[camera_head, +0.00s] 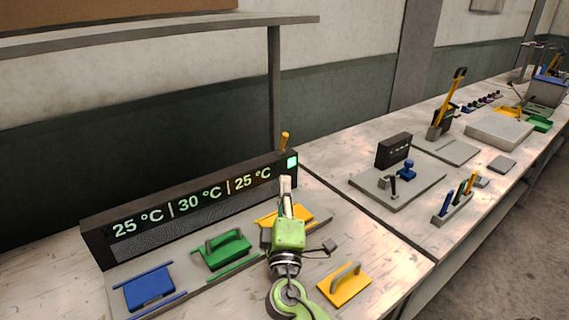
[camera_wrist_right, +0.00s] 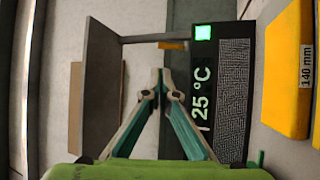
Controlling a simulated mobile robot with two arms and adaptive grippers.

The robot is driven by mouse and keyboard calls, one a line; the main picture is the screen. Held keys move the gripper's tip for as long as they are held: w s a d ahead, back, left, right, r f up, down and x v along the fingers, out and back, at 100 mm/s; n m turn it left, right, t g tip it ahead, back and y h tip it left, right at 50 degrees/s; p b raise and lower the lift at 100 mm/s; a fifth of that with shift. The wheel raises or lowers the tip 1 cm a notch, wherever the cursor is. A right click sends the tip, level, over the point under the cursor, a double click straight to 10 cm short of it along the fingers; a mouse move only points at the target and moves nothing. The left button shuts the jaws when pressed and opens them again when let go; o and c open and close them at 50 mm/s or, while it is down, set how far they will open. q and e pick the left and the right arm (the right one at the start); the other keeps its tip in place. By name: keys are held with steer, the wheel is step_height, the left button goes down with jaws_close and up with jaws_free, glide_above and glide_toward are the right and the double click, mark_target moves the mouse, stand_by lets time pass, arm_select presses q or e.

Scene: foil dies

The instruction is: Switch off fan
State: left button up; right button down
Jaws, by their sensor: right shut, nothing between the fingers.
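The fan unit appears to be the long black box (camera_head: 105,244) with a grille and a display reading 25 °C | 30 °C | 25 °C. A green light (camera_head: 292,162) is lit at its right end, also in the wrist view (camera_wrist_right: 203,32). A yellow lever (camera_head: 285,141) sticks up behind that end; its yellow part also shows in the wrist view (camera_wrist_right: 172,45). My right gripper (camera_head: 286,181) is shut and empty, in front of the box's right end, its tips pointing toward the lever. I cannot tell the exact gap. My left gripper is not in view.
Blue (camera_head: 150,288), green (camera_head: 222,250) and yellow (camera_head: 345,285) plates lie along the bench before the box; another yellow plate (camera_head: 270,217) is beside my right gripper. A grey shelf (camera_head: 150,36) stands above. More tools stand on the bench to the right.

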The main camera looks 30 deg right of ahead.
steer(key=shift+w+f, duration=0.1)
steer(key=shift+f, duration=0.5)
steer(key=shift+r, duration=0.1)
steer(key=p, duration=0.4)
glide_toward(285, 140)
steer(key=x, duration=0.6)
steer(key=shift+r, duration=0.1)
steer(key=shift+w+d+p, duration=0.25)
steer(key=shift+w+p, duration=0.05)
steer(key=shift+w, duration=0.2)
